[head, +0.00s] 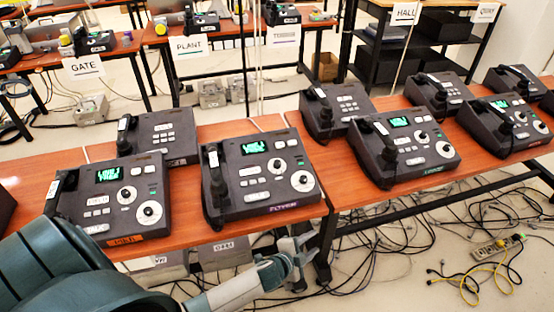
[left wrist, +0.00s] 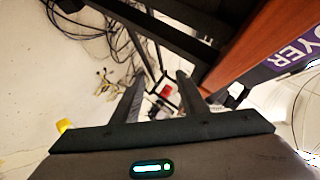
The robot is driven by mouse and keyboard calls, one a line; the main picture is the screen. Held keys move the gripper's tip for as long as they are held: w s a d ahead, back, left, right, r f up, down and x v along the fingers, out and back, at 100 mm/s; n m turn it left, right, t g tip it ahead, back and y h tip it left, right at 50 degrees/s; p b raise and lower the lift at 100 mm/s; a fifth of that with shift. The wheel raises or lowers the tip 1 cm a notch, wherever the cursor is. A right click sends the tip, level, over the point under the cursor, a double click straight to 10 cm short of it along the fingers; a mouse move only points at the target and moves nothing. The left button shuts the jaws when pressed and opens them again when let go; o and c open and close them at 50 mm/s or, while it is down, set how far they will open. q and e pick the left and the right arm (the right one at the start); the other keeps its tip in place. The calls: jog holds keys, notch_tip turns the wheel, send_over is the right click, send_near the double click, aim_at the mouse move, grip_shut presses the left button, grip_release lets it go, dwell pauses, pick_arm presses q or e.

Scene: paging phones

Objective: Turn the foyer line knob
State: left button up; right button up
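The foyer phone (head: 240,203) is a dark desk unit with a purple label (head: 283,207), a green lit screen and a handset on its left side. It has two round knobs with pale dials, an upper one (head: 277,166) and a lower right one (head: 302,181); I cannot read which is the line knob. In the left wrist view the purple label (left wrist: 291,53) shows the letters "OYER". My left gripper (head: 296,250) is open and empty, in front of and below the table edge, apart from the phone. My right gripper is not in view.
Similar phones stand left (head: 110,200) and right (head: 400,148) on the wooden tables (head: 190,232). Smaller units stand behind them. Signs reading GATE, PLANT, HALL and QUAY hang farther back. Cables and a power strip (head: 493,250) lie on the floor. Air above the foyer phone is clear.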

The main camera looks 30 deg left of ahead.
pick_arm(q)
jog(key=w+d+r+m+g+h, duration=0.2)
jog(key=w+d+r+m+h, duration=0.15)
jog(key=r+m, duration=0.6)
jog(key=w+d+r+m+g+h, duration=0.1)
jog(key=w+d+r+m+h, duration=0.3)
jog(key=r+m, duration=0.6)
jog(key=w+d+r+m+g+h, duration=0.2)
jog(key=d+r+m+h, duration=0.35)
jog(key=r+m, duration=0.4)
jog(key=a+r+m+g+y, duration=0.2)
jog(key=a+y, duration=0.3)
jog(key=a, duration=0.6)
jog(key=s+a+r+m+g+y+p, duration=0.1)
jog(key=a+m+y, duration=0.4)
jog(key=a, duration=0.6)
jog(key=s+a+r+m+g+y, duration=0.1)
jog(key=a+r+m+y, duration=0.3)
jog(key=a, duration=0.7)
jog(key=shift+a+r+g+y, duration=0.2)
jog(key=shift+r+g+y, duration=0.4)
jog(key=shift+g, duration=0.3)
jog(key=shift+f, duration=0.1)
